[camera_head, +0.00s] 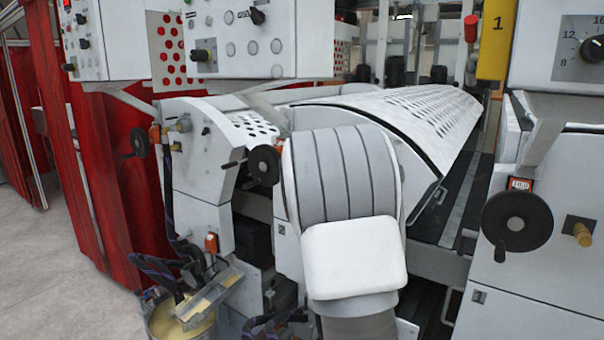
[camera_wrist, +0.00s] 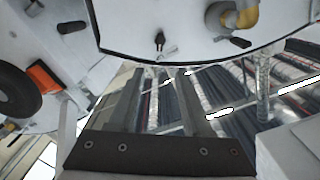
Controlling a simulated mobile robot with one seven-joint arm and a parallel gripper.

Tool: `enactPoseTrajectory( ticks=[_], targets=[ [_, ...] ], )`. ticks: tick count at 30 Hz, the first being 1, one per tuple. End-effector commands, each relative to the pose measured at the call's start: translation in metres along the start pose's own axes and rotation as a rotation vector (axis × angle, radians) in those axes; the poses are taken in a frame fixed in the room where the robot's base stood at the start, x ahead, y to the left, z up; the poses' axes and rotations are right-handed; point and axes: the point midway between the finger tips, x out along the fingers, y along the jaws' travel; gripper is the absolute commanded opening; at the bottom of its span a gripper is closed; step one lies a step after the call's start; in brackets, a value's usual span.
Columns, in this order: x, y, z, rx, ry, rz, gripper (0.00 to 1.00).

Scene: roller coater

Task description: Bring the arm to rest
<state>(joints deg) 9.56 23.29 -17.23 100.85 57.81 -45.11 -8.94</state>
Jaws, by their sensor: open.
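My arm fills the middle of the head view as a grey and white ribbed link, in front of the coater. My gripper is hidden in that view. In the wrist view my gripper (camera_wrist: 160,73) shows two grey fingers standing apart on a dark base. It is open, with nothing between the fingers. A white machine panel (camera_wrist: 180,28) lies beyond the fingertips; I cannot tell the exact gap.
The roller coater has a perforated white cover (camera_head: 420,108) behind my arm. A black handwheel (camera_head: 517,221) juts out at right, and a smaller one (camera_head: 264,165) is close beside my arm. A bucket (camera_head: 180,322) stands low left. Grey floor (camera_head: 60,275) at left is clear.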

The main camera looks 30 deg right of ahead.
Motion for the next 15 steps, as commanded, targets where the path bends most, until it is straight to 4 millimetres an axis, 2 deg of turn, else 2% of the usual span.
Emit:
enactPoseTrajectory(
  ticks=[5, 8, 11, 15],
  targets=[
    [-0.001, -0.001, 0.000, 0.000, -0.004, -0.003, 0.49],
    [-0.007, -0.008, 0.000, 0.003, -0.036, -0.028, 0.49],
    [-0.025, -0.025, 0.004, 0.000, -0.113, -0.088, 0.49],
    [-0.068, -0.053, 0.011, -0.021, -0.274, -0.212, 0.49]
  ],
)
